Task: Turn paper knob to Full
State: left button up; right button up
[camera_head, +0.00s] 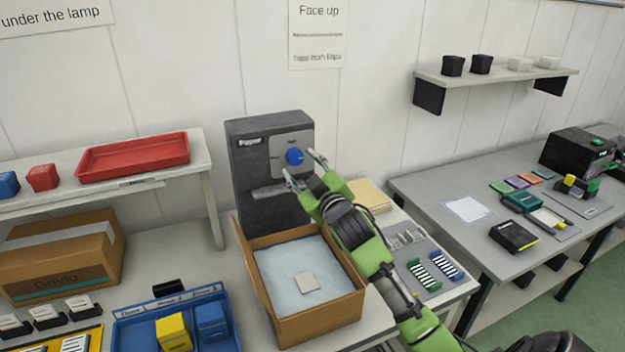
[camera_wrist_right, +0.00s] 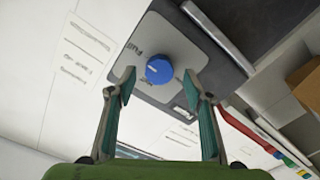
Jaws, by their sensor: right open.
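The blue paper knob (camera_head: 295,157) sits on a light grey plate (camera_head: 291,142) on the front of the dark machine marked "Paper" (camera_head: 262,150). In the wrist view the round knob (camera_wrist_right: 159,69) is between the fingertips, with "Full" printed on the plate at its upper left and another, partly hidden label beside it. A small pale mark shows on the knob; where it points is hard to tell. My right gripper (camera_head: 303,168) is open in front of the knob, a finger on either side (camera_wrist_right: 158,80). Contact is not evident. My left gripper is out of view.
An open cardboard box (camera_head: 316,321) with pale filling stands below the machine. A red tray (camera_head: 133,157) lies on the raised shelf at left, and a blue tray (camera_head: 128,335) stands at front left. The right table (camera_head: 440,190) holds cards and a black device.

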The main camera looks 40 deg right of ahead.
jog(key=v, duration=0.8)
jog(key=shift+s, duration=0.35)
jog(key=shift+a, duration=0.1)
